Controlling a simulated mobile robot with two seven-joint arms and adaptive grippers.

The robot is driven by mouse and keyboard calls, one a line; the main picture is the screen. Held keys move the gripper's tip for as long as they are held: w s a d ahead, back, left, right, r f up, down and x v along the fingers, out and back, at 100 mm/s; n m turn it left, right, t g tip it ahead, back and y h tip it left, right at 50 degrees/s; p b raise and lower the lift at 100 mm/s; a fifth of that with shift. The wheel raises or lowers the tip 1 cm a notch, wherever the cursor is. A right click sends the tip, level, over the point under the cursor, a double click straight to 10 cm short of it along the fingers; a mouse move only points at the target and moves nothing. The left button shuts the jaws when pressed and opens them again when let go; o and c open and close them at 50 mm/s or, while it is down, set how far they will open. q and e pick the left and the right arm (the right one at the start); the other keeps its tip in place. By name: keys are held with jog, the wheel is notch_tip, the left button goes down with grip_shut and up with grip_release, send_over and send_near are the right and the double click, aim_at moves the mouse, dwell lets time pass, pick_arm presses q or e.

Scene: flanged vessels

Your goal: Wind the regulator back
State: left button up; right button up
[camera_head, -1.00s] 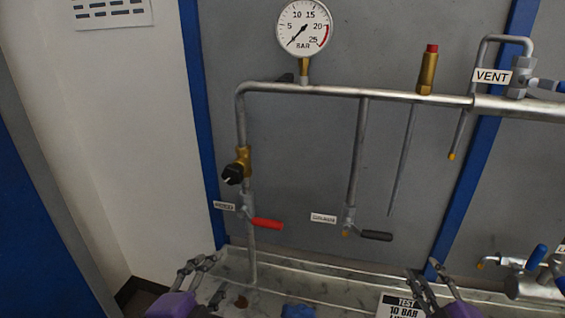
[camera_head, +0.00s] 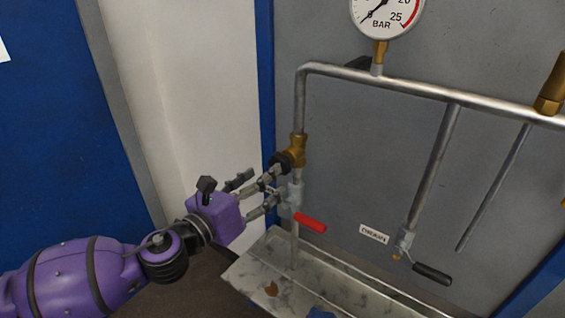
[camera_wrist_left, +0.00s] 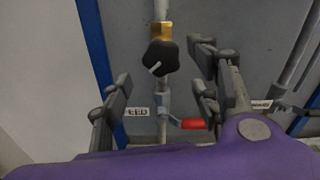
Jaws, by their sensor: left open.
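The regulator is a brass body (camera_head: 297,148) on the left vertical pipe, with a black knob (camera_head: 281,161) facing out to the left. In the left wrist view the black knob (camera_wrist_left: 161,61), with a pale pointer mark, sits between and beyond the fingers. My left gripper (camera_head: 274,187) is open and empty. Its fingers reach toward the knob from the left, with the upper finger overlapping it in the head view. Contact cannot be told there. The pressure gauge (camera_head: 387,16) is cut off at the top. My right gripper is out of the head view.
A red-handled valve (camera_head: 310,223) sits just below the regulator, close to my lower finger. A black-handled valve (camera_head: 431,273) hangs to the right. A metal tray (camera_head: 262,262) lies beneath. A blue post stands behind the gripper.

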pick_arm(q)
jog(key=x, duration=0.7)
jog(key=shift+c, duration=0.2)
jog(key=c, duration=1.1)
